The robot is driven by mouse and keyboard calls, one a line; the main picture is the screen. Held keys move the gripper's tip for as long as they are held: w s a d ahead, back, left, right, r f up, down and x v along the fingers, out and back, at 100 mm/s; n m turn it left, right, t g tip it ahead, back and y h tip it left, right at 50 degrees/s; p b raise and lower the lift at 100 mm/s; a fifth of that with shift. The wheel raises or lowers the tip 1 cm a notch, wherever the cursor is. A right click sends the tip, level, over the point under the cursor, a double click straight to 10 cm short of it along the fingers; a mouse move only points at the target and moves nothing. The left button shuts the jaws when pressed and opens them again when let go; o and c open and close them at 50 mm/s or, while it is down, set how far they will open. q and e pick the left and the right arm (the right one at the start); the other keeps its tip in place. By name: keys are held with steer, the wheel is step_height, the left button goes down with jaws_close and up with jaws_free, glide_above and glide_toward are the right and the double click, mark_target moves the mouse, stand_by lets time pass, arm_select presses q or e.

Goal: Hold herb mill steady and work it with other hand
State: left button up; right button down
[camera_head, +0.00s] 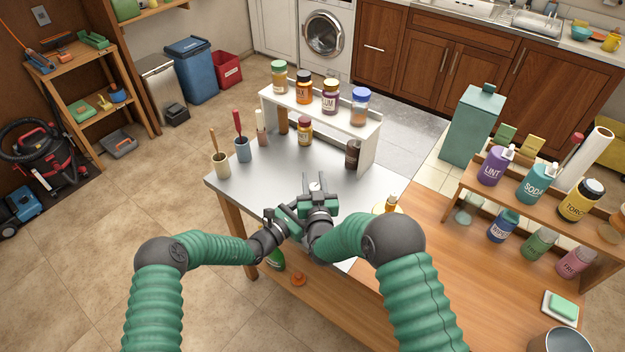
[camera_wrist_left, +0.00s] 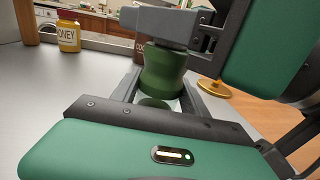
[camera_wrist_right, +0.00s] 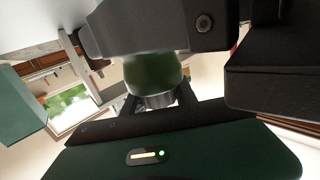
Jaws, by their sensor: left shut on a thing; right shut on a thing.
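The herb mill is a green, waisted cylinder (camera_wrist_left: 163,72) in the left wrist view, standing upright over the grey worktop (camera_head: 262,182). It also shows, blurred, in the right wrist view (camera_wrist_right: 152,72). In the head view the grippers and wrists mostly hide it. My left gripper (camera_head: 288,217) is shut around the mill's lower body, with a finger on either side. My right gripper (camera_head: 318,203) is shut on the mill's upper end, just above the left one. The top of the mill is covered by the right gripper in the left wrist view.
A white shelf (camera_head: 371,150) with several jars stands behind. A honey jar (camera_head: 305,130) and a brown jar (camera_head: 352,154) are under it. Brush cups (camera_head: 221,165) stand at the left. A yellow dish (camera_wrist_left: 212,88) lies close on the right. A bottle rack (camera_head: 468,188) stands farther right.

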steer(key=shift+a, duration=0.15)
steer(key=c, duration=1)
jaws_free()
steer(key=shift+o, duration=0.2)
steer(key=shift+s, duration=0.15)
steer(key=s+d, duration=0.1)
steer(key=s, duration=1)
steer(key=shift+s+d+r, duration=0.15)
steer(key=shift+s+d, duration=0.05)
steer(key=shift+s, duration=0.15)
